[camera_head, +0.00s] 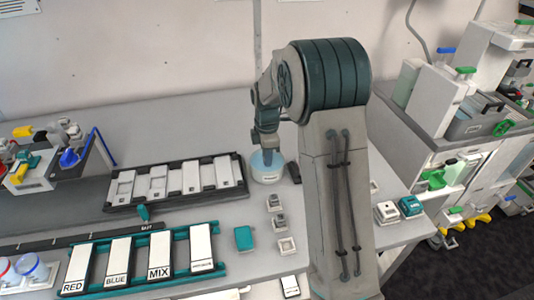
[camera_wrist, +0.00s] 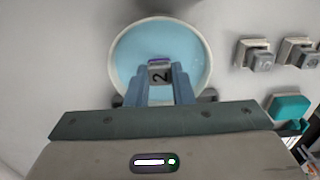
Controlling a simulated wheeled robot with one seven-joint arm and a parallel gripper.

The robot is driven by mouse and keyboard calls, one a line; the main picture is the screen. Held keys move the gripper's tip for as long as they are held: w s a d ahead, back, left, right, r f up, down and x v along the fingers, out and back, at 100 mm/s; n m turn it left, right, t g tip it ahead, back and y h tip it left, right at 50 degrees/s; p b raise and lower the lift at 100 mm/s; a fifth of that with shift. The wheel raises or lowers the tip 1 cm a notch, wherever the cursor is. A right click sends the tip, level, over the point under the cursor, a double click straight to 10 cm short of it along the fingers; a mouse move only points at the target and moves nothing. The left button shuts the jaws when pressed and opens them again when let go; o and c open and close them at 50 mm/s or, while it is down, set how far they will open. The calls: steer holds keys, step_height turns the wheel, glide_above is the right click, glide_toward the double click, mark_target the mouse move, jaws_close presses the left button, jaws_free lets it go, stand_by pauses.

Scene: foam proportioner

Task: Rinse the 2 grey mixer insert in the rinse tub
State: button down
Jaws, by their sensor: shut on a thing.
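The rinse tub (camera_wrist: 130,48) is a round white tub with light blue water, standing on the bench; it also shows in the head view (camera_head: 266,178), behind my forearm's left side. My gripper (camera_wrist: 159,73) points down over the tub. Its fingers are shut on a grey mixer insert marked 2 (camera_wrist: 160,76), which sits within the tub's outline. I cannot tell how deep it is in the water. In the head view my gripper (camera_head: 268,154) is at the tub and the insert is hidden.
A black rack with white slots (camera_head: 178,186) lies left. A teal-railed rack (camera_head: 140,262) with labelled panels is in front. Free bench lies behind the black rack.

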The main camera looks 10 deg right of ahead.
steer(key=shift+f, duration=0.5)
steer(key=shift+w, duration=0.15)
steer(key=shift+w, duration=0.3)
steer(key=shift+s, duration=0.2)
stand_by(0.4)
steer(key=shift+s+b, duration=0.35)
steer(key=shift+s, duration=0.3)
steer(key=shift+w+r, duration=0.1)
steer(key=shift+w, duration=0.15)
steer(key=shift+w, duration=0.6)
steer(key=shift+s, duration=0.45)
stand_by(0.5)
